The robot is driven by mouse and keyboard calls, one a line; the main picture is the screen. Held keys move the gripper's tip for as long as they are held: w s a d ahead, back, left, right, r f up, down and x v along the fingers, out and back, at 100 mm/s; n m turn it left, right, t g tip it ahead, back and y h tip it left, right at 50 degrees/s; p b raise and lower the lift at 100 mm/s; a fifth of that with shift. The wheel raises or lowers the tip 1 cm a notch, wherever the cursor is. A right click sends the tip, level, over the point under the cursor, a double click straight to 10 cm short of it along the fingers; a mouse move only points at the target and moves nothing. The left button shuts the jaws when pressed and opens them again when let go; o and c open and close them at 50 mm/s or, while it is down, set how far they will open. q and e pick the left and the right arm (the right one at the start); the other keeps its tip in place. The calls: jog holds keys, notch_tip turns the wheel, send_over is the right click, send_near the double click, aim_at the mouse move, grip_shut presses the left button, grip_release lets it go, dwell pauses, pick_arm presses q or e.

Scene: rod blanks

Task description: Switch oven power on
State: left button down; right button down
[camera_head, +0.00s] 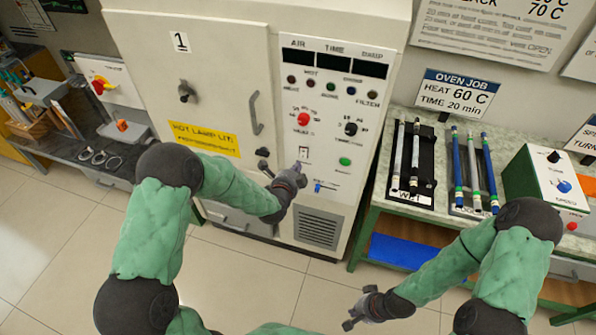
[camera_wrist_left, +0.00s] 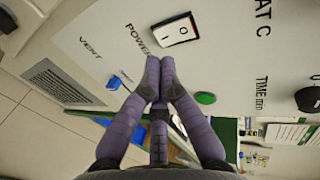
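The oven (camera_head: 205,70) is a tall cream cabinet with a white control panel (camera_head: 325,215) on its right side. The power switch (camera_head: 303,153) is a small rocker on the panel. In the left wrist view the power switch (camera_wrist_left: 175,30) is white in a black frame, marked O and I, beside the word POWER. My left gripper (camera_head: 299,168) is in front of the panel, just below the switch. Its fingertips (camera_wrist_left: 160,62) are together, empty and apart from the switch. My right gripper (camera_head: 357,308) is open and empty, low over the floor.
A blue vent switch (camera_wrist_left: 113,83) and a green button (camera_wrist_left: 205,98) lie close to my left fingers. The panel has red (camera_head: 303,119) and black (camera_head: 351,129) knobs and dark displays (camera_head: 334,62). A bench with rod racks (camera_head: 412,195) stands right.

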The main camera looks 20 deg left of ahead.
pick_arm(q)
jog(key=p+v, duration=0.1)
jog(key=v, duration=0.8)
jog(key=shift+r, duration=0.45)
jog(key=shift+a, duration=0.1)
